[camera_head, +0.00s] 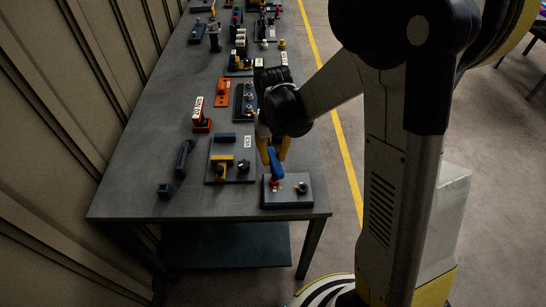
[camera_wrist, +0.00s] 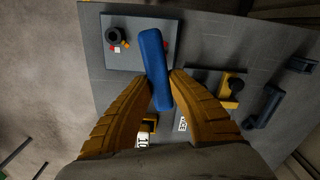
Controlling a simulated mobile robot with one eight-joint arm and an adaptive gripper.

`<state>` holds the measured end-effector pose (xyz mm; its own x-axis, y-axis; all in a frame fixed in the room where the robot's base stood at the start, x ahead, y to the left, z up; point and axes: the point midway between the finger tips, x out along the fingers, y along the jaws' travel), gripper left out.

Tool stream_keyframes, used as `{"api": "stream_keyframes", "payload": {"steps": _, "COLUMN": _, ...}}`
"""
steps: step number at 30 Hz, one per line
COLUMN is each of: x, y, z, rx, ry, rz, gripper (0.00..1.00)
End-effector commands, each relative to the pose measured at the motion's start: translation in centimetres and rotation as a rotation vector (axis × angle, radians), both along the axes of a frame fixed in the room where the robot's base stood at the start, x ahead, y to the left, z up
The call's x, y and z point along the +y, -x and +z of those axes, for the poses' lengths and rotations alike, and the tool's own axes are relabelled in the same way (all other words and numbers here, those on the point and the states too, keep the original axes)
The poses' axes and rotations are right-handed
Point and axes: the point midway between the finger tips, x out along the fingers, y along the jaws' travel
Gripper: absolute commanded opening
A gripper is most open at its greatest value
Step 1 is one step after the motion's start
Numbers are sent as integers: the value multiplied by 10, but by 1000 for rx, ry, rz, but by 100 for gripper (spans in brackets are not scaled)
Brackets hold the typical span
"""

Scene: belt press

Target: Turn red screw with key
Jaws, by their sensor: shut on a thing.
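My gripper (camera_head: 274,153) is above the near end of the table, its two yellow fingers shut on a blue key (camera_head: 274,165). In the wrist view the key (camera_wrist: 155,68) stands out long between the fingertips (camera_wrist: 161,86). The red screw (camera_head: 278,186) is on a grey plate (camera_head: 287,201), directly below the key's lower end in the head view. In the wrist view the key covers most of the screw, with a little red showing beside it. I cannot tell whether the key is seated on the screw.
A black knob (camera_head: 302,187) sits on the same plate, right of the screw. Left is a board (camera_head: 231,175) with a yellow part, then a dark handle (camera_head: 183,158). Several other devices line the table further back. Bare tabletop (camera_head: 130,190) lies at the left.

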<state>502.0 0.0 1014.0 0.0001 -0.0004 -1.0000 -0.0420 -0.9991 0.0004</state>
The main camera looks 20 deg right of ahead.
Motion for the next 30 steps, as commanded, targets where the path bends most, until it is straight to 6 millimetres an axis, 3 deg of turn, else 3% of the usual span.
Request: {"api": "stream_keyframes", "payload": {"steps": 30, "x": 0, "y": 0, "z": 53, "rx": 0, "ry": 0, "rz": 0, "gripper": 0}}
